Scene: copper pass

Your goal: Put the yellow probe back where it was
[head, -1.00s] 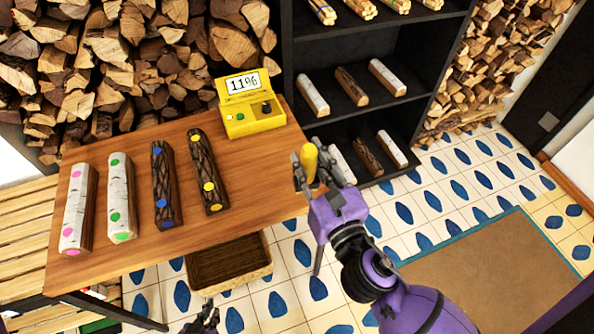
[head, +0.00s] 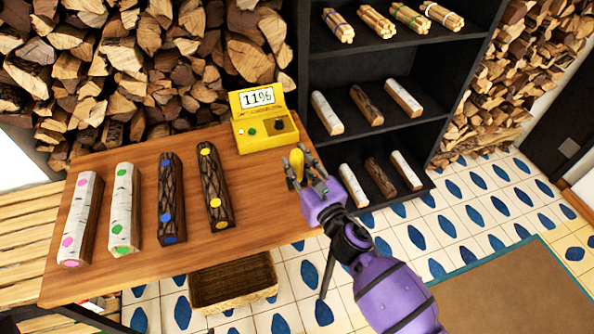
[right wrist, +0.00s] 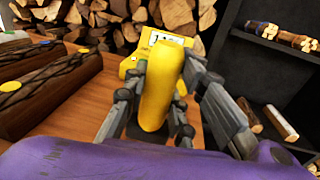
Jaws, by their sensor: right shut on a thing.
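The yellow probe (head: 297,163) is in my right gripper (head: 305,172), which is shut on it. In the right wrist view the probe (right wrist: 161,88) stands roughly upright between the fingers, its lower end hidden from sight. The yellow meter (head: 256,141) sits at the back right of the wooden table, with a screen reading 11%, a green button and a dark round spot on its top. The gripper is in front and to the right of the meter, apart from it, near the table's right edge. In the right wrist view the meter (right wrist: 133,66) is partly hidden behind the probe. My left gripper is not in view.
On the table (head: 140,150) lie two pale logs (head: 125,208) and two dark logs (head: 214,185) with coloured dots, left of the meter. A dark shelf (head: 390,135) with logs and bundles stands at the right. A basket (head: 232,284) is below the table's front edge.

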